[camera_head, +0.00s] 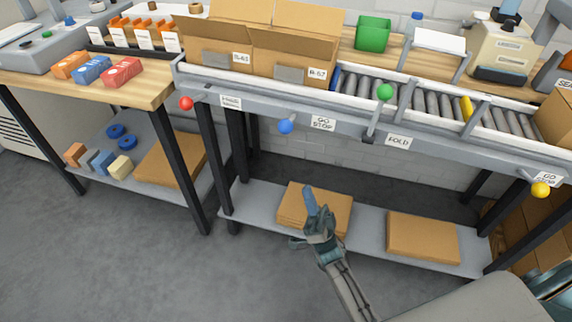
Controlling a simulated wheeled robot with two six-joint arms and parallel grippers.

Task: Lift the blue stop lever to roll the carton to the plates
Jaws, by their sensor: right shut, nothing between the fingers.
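The blue stop lever (285,126) has a round blue knob and sticks out from the conveyor's front rail, left of a "GO STOP" label (323,122). Two open brown cartons stand side by side on the left of the roller conveyor, a left carton (209,52) and a right carton (286,56). A narrow blue piece (336,78) shows at the right carton's right side. My right gripper (308,192) is shut and empty, below and slightly right of the blue knob in the picture, apart from it. I cannot make out the plates.
Flat cardboard (424,237) lies on the lower shelf. A wooden bench (142,91) stands left.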

